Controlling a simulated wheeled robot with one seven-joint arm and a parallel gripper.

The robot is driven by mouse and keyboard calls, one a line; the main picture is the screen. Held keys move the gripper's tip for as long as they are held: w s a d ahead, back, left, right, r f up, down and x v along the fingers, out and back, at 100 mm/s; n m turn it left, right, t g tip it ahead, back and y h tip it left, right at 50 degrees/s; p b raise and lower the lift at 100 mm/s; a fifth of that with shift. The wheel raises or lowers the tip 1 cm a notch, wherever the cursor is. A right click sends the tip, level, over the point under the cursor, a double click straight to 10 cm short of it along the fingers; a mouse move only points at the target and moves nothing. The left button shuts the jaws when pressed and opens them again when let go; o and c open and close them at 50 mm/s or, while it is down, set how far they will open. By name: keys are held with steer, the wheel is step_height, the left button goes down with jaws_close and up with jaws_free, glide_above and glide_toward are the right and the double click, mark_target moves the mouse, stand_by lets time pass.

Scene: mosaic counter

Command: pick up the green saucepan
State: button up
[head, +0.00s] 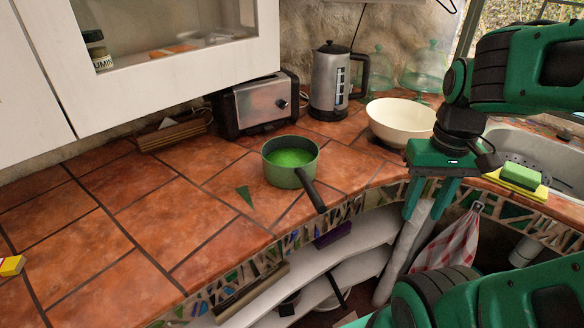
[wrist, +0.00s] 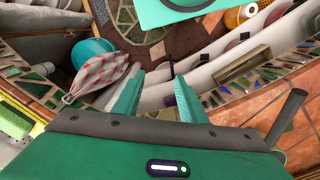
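The green saucepan (head: 277,173) stands upright on the tiled counter, near its front edge. Its dark handle (head: 311,190) points toward the front right, reaching the edge. In the wrist view, the handle (wrist: 286,118) shows at the right side; most of the pan is out of that view. My gripper (head: 424,210) points down in front of the counter edge, to the right of the saucepan and apart from it. In the wrist view, my gripper (wrist: 158,84) has its two fingers spread with nothing between them.
A cream bowl (head: 398,120), a kettle (head: 328,85) and a toaster (head: 257,105) stand behind the saucepan. A sponge (head: 520,176) lies by the sink (head: 560,175) at right. Open shelves (head: 335,253) lie below the counter. The counter left of the saucepan is mostly clear.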

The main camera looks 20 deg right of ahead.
steer(key=w+a+r+n, duration=0.3)
steer(key=w+n, duration=0.5)
step_height(320, 180, up, 4)
steer(key=f+n, duration=0.1)
steer(key=n, duration=1.7)
glide_above(303, 168)
steer(key=shift+w+d+r, duration=0.1)
steer(key=shift+d+r, duration=0.15)
steer(key=shift+d, duration=0.1)
steer(key=shift+w+a+f, duration=0.1)
steer(key=shift+f, duration=2.5)
steer(key=shift+a+f, duration=0.1)
steer(key=shift+f, duration=2.45)
jaws_close()
